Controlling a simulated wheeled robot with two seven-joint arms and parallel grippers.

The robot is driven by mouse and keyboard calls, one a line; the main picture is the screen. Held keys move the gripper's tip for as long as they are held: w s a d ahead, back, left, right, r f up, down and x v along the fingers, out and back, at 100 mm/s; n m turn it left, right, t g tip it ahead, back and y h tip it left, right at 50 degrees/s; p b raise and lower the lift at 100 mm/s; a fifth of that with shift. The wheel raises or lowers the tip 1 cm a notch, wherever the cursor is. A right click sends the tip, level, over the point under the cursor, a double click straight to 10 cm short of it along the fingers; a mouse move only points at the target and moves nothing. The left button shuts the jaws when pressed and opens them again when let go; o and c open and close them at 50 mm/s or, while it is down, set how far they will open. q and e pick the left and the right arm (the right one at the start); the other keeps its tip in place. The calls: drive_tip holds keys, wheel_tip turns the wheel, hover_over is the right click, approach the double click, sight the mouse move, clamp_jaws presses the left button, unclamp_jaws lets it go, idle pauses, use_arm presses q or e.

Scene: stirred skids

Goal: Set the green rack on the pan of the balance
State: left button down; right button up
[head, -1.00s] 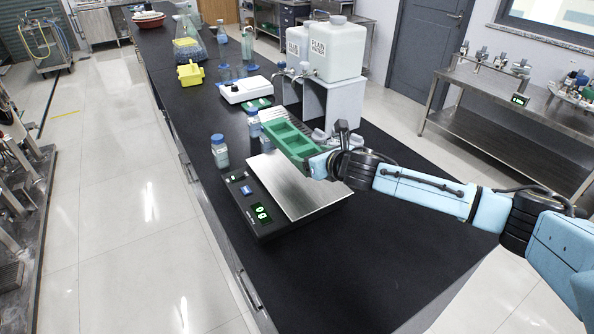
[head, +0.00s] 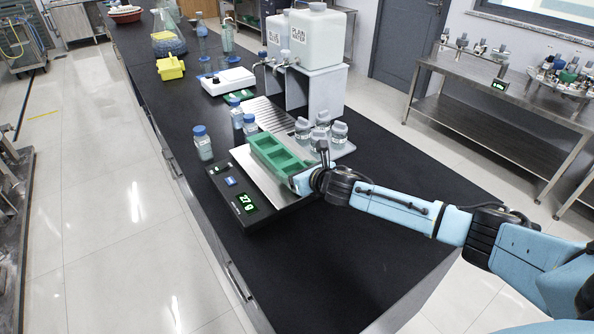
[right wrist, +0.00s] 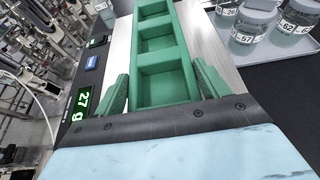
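The green rack (head: 277,154), a long tray with several square pockets, lies flat on the steel pan (head: 263,179) of the black balance (head: 250,214). The balance display reads 27 g. My right gripper (head: 297,178) is at the rack's near right end. In the right wrist view the rack (right wrist: 162,60) runs away between the two green fingers (right wrist: 163,84). The part of the rack near the palm is hidden. My left gripper is in neither view.
A white device (head: 229,81) and white water tanks (head: 318,38) stand farther back. The near right of the black bench (head: 360,250) is clear.

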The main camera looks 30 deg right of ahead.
drive_tip(key=o, duration=0.4)
drive_tip(key=shift+s+r, duration=0.1)
drive_tip(key=shift+r, duration=0.05)
drive_tip(key=v, duration=1.1)
drive_tip(key=shift+s+r+p, duration=0.1)
drive_tip(key=shift+s+p, duration=0.25)
drive_tip(key=shift+s, duration=0.05)
